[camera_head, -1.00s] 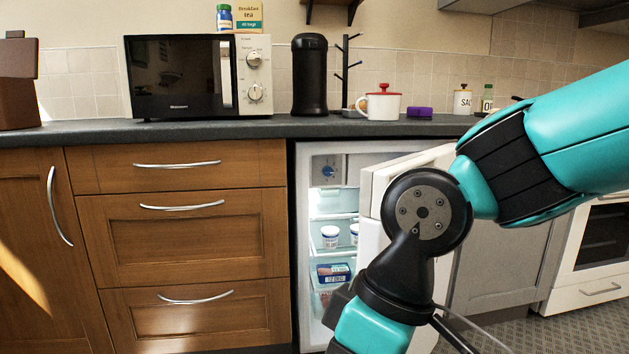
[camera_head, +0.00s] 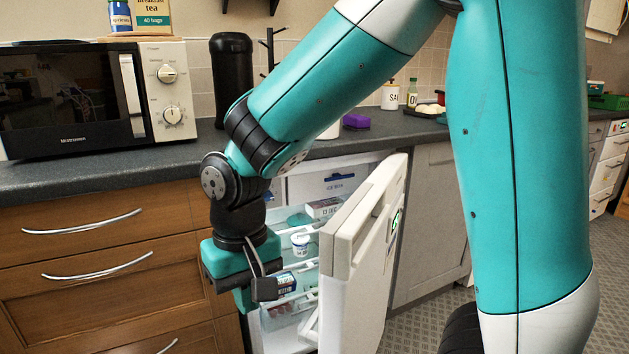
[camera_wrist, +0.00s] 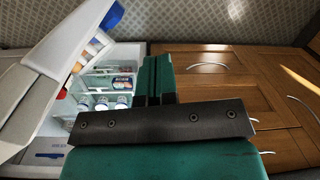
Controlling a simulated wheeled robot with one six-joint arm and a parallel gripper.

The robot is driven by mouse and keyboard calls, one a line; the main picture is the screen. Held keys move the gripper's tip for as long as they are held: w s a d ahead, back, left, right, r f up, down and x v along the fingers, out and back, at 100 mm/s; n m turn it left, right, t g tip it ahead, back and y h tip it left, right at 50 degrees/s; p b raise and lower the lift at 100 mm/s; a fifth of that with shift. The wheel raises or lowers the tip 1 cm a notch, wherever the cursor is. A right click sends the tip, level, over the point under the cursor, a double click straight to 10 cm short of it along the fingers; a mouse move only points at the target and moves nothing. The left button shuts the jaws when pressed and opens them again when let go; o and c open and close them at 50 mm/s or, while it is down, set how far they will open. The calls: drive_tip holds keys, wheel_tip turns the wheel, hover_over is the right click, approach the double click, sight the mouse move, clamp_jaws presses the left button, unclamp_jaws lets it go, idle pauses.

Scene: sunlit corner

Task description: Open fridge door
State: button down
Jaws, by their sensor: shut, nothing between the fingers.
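The white fridge door (camera_head: 360,270) stands ajar, swung outward to the right, with its inner side facing the opening. The lit fridge interior (camera_head: 312,184) shows shelves with tubs and packets. My gripper (camera_head: 252,296) is shut and empty, in front of the left part of the opening and left of the door's free edge, apart from the door. In the wrist view, the door (camera_wrist: 50,85) and its shelf of bottles are at left, and my shut fingers (camera_wrist: 155,62) are at the centre. My arm hides part of the fridge's upper left.
Wooden drawers (camera_head: 90,255) with metal handles lie left of the fridge. The dark worktop (camera_head: 110,176) above carries a microwave (camera_head: 70,100) and a black canister (camera_head: 232,75). A grey cabinet (camera_head: 430,220) stands right of the door; patterned floor (camera_head: 425,320) shows there.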

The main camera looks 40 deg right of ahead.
drive_tip(key=w+d+r+m+g+h+p, duration=0.3)
drive_tip(key=w+d+r+m+h+p, duration=0.7)
drive_tip(key=p, duration=1.4)
drive_tip(key=s+d+f+m+y+p, duration=0.3)
drive_tip(key=s+d+f+m+p, duration=0.1)
drive_tip(key=d+f, duration=0.3)
drive_tip(key=shift+s+f, duration=0.65)
drive_tip(key=shift+s, duration=0.15)
drive_tip(key=shift+d, duration=0.1)
